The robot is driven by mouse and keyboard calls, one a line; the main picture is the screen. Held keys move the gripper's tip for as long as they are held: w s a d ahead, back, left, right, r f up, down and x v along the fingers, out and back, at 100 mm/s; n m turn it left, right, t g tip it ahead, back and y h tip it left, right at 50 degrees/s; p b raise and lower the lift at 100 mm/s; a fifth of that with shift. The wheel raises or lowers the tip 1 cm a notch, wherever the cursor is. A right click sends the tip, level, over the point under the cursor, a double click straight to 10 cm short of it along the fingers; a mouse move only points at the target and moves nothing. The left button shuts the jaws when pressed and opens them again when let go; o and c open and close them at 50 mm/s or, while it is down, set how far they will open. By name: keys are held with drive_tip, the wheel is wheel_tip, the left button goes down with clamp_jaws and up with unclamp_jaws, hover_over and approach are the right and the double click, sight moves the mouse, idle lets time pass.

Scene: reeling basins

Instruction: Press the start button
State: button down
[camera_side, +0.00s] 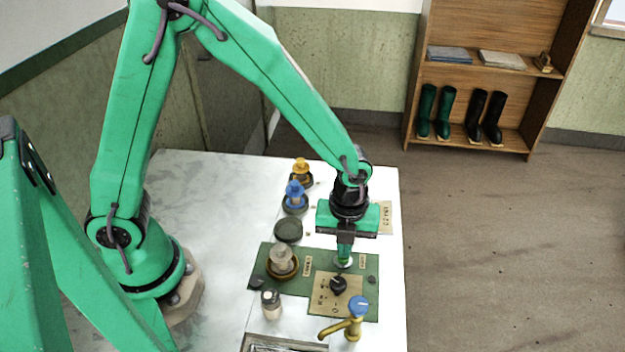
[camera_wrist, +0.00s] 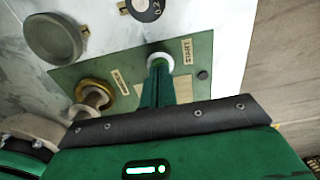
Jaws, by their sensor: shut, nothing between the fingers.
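The start button (camera_side: 343,265) is a small round button with a pale rim on a green panel (camera_side: 305,252). In the wrist view the button (camera_wrist: 160,56) sits beside a label reading START (camera_wrist: 187,50). My gripper (camera_side: 345,256) points straight down over it with its fingers closed together and nothing between them. In the wrist view the tips of my gripper (camera_wrist: 158,68) overlap the button and hide its centre. The tips are at or just above the button; I cannot tell whether it is pressed in.
A brass-ringed knob (camera_side: 282,266) stands left on the panel. A black dial (camera_side: 338,284) and a brass tap with a blue top (camera_side: 356,306) are in front. Blue (camera_side: 294,193) and yellow (camera_side: 301,167) valves stand behind. The white tabletop's left side (camera_side: 200,210) is clear.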

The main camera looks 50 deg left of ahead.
drive_tip(key=shift+s+f, duration=0.1)
drive_tip(key=shift+f, duration=1.05)
drive_tip(key=shift+r, duration=0.2)
wheel_tip(320, 180, up, 14)
drive_tip(key=shift+w+r, duration=0.2)
drive_tip(key=shift+r, duration=0.05)
idle(0.8)
drive_tip(key=s+a+r+n+t, duration=0.2)
drive_tip(key=s+a+r+n, duration=0.3)
drive_tip(key=n, duration=0.8)
drive_tip(key=s+a+r+n+t, duration=0.3)
drive_tip(key=s+a+n, duration=0.3)
drive_tip(key=a+n, duration=0.4)
drive_tip(key=r+n, duration=0.1)
drive_tip(key=n, duration=0.3)
drive_tip(key=shift+a+r+t, duration=0.25)
drive_tip(key=shift+r+t, duration=0.05)
drive_tip(key=shift+r, duration=0.05)
